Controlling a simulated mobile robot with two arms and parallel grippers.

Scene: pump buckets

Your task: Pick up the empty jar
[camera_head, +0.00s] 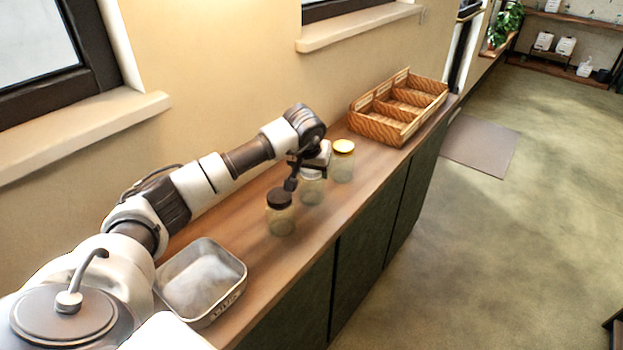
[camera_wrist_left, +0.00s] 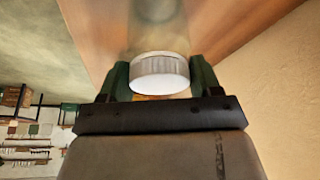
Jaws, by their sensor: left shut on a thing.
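Three glass jars stand in a row on the wooden counter. The middle jar (camera_head: 312,189) looks clear, and its top is hidden by my left gripper (camera_head: 303,172). The left wrist view shows its white lid (camera_wrist_left: 160,74) between the two fingers of my left gripper (camera_wrist_left: 160,82), which is shut on it. I cannot tell whether the jar is raised off the counter. A jar with a dark lid (camera_head: 281,218) is on the near side, and a jar with a gold lid (camera_head: 343,164) is on the far side. My right gripper is in neither view.
The wooden counter (camera_head: 335,205) runs along the wall, with dark cabinets (camera_head: 365,250) below. A metal tray (camera_head: 205,272) sits at the near end. A divided wicker basket (camera_head: 375,130) sits at the far end. Open floor lies to the right.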

